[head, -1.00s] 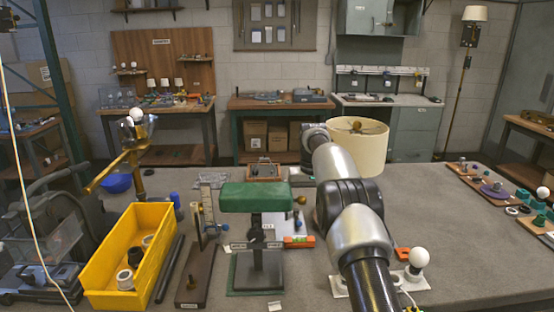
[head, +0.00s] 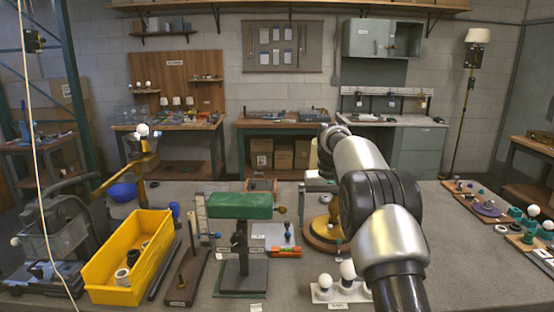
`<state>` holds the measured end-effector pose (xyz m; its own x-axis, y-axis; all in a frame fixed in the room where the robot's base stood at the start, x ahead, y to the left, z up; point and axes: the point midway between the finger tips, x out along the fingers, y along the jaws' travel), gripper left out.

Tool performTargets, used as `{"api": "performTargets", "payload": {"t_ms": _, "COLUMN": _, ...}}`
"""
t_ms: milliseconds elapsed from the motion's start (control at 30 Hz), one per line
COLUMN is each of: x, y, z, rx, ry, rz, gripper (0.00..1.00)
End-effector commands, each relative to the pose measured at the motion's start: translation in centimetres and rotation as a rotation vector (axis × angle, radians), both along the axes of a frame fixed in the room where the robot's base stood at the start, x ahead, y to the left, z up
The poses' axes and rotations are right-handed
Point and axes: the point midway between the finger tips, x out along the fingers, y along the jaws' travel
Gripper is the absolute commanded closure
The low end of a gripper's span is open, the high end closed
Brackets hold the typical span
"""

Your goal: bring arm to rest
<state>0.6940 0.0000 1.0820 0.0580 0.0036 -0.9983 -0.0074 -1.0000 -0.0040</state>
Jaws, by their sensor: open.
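My arm (head: 372,185) reaches forward from the bottom right over the bench, in the head view. Its far end (head: 335,138) bends over at the back, and my gripper's fingers are hidden behind the arm links. A thin cream strip of the lampshade (head: 313,155) shows left of the arm; the rest is hidden. A round wooden and brass lamp base (head: 322,232) stands left of the arm, partly covered by it. Whether the shade sits on this base I cannot tell. I see nothing held.
A green-topped stand (head: 240,206) and a yellow bin (head: 128,262) stand on the left of the bench. White bulbs (head: 347,270) in a holder stand near the front, close to my arm. Small parts (head: 488,208) lie along the right. Bench right of my arm (head: 460,260) is clear.

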Motion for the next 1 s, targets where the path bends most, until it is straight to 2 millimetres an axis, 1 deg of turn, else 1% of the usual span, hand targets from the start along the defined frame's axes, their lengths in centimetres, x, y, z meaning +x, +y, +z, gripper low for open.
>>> {"api": "performTargets", "payload": {"t_ms": 33, "x": -0.7, "y": -0.1, "z": 2.3, "rx": 0.001, "ry": -0.016, "rz": -0.003, "gripper": 0.00}}
{"api": "performTargets", "payload": {"t_ms": 167, "x": -3.2, "y": -0.2, "z": 7.2, "rx": 0.003, "ry": -0.057, "rz": -0.006, "gripper": 0.00}}
{"api": "performTargets", "payload": {"t_ms": 200, "x": -4.3, "y": -0.2, "z": 8.8, "rx": 0.004, "ry": -0.071, "rz": -0.007, "gripper": 0.00}}
{"api": "performTargets", "payload": {"t_ms": 267, "x": -6.3, "y": -0.3, "z": 11.5, "rx": 0.006, "ry": -0.096, "rz": -0.009, "gripper": 0.00}}
{"api": "performTargets", "payload": {"t_ms": 300, "x": -7.9, "y": -0.3, "z": 13.2, "rx": 0.007, "ry": -0.114, "rz": -0.009, "gripper": 0.00}}
{"api": "performTargets", "payload": {"t_ms": 367, "x": -10.5, "y": -0.3, "z": 15.6, "rx": 0.008, "ry": -0.142, "rz": -0.010, "gripper": 0.00}}
{"api": "performTargets", "payload": {"t_ms": 400, "x": -12.3, "y": -0.2, "z": 16.9, "rx": 0.008, "ry": -0.159, "rz": -0.010, "gripper": 0.00}}
{"api": "performTargets", "payload": {"t_ms": 467, "x": -15.1, "y": -0.2, "z": 18.7, "rx": 0.009, "ry": -0.186, "rz": -0.010, "gripper": 0.00}}
{"api": "performTargets", "payload": {"t_ms": 500, "x": -17.1, "y": -0.2, "z": 19.7, "rx": 0.010, "ry": -0.205, "rz": -0.010, "gripper": 0.00}}
{"api": "performTargets", "payload": {"t_ms": 533, "x": -18.6, "y": -0.2, "z": 20.3, "rx": 0.010, "ry": -0.218, "rz": -0.009, "gripper": 0.00}}
{"api": "performTargets", "payload": {"t_ms": 567, "x": -20.1, "y": -0.1, "z": 20.8, "rx": 0.010, "ry": -0.232, "rz": -0.008, "gripper": 0.00}}
{"api": "performTargets", "payload": {"t_ms": 600, "x": -22.2, "y": -0.1, "z": 21.4, "rx": 0.010, "ry": -0.250, "rz": -0.007, "gripper": 0.00}}
{"api": "performTargets", "payload": {"t_ms": 667, "x": -25.3, "y": 0.0, "z": 22.0, "rx": 0.008, "ry": -0.276, "rz": -0.007, "gripper": 0.00}}
{"api": "performTargets", "payload": {"t_ms": 700, "x": -27.3, "y": 0.0, "z": 22.1, "rx": 0.008, "ry": -0.294, "rz": -0.005, "gripper": 0.00}}
{"api": "performTargets", "payload": {"t_ms": 733, "x": -28.9, "y": 0.0, "z": 22.2, "rx": 0.007, "ry": -0.308, "rz": -0.004, "gripper": 0.00}}
{"api": "performTargets", "payload": {"t_ms": 767, "x": -30.4, "y": 0.1, "z": 22.1, "rx": 0.006, "ry": -0.321, "rz": -0.003, "gripper": 0.00}}
{"api": "performTargets", "payload": {"t_ms": 800, "x": -32.3, "y": 0.1, "z": 21.9, "rx": 0.004, "ry": -0.339, "rz": -0.001, "gripper": 0.00}}
{"api": "performTargets", "payload": {"t_ms": 900, "x": -36.5, "y": 0.1, "z": 20.7, "rx": 0.000, "ry": -0.377, "rz": 0.002, "gripper": 0.00}}
{"api": "performTargets", "payload": {"t_ms": 1000, "x": -39.5, "y": 0.1, "z": 19.3, "rx": -0.003, "ry": -0.407, "rz": 0.004, "gripper": 0.00}}
